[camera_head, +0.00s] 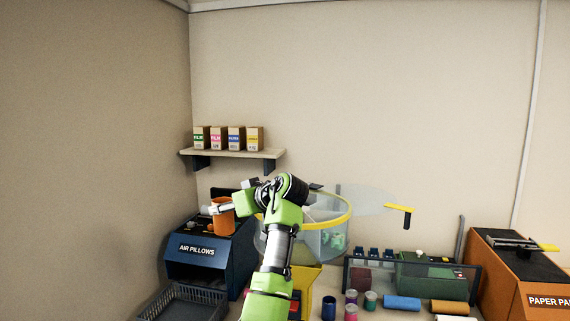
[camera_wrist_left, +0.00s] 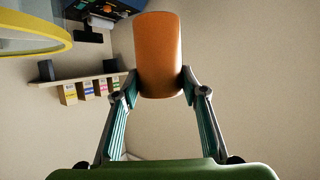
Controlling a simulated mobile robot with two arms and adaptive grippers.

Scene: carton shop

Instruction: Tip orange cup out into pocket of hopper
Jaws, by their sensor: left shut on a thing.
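My left gripper (camera_head: 213,210) is shut on the orange cup (camera_head: 222,217), which looks about upright in the head view. In the left wrist view the cup (camera_wrist_left: 158,50) sits between the two fingertips (camera_wrist_left: 158,86); its contents are hidden. The hopper (camera_head: 348,213) is a clear round drum with a yellow rim, to the right of the cup and partly behind my left arm. Dividers and some green pieces show inside it. The cup is apart from the hopper, above the blue machine. The hopper's rim (camera_wrist_left: 45,42) shows at the left wrist view's upper left. My right gripper is out of view.
The blue AIR PILLOWS machine (camera_head: 208,262) stands at left, with a grey basket (camera_head: 185,304) before it. A clear lid with a yellow-black handle (camera_head: 399,208) juts right of the hopper. Several small cups and rolls (camera_head: 402,303) lie right. A wall shelf (camera_head: 236,153) holds boxes.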

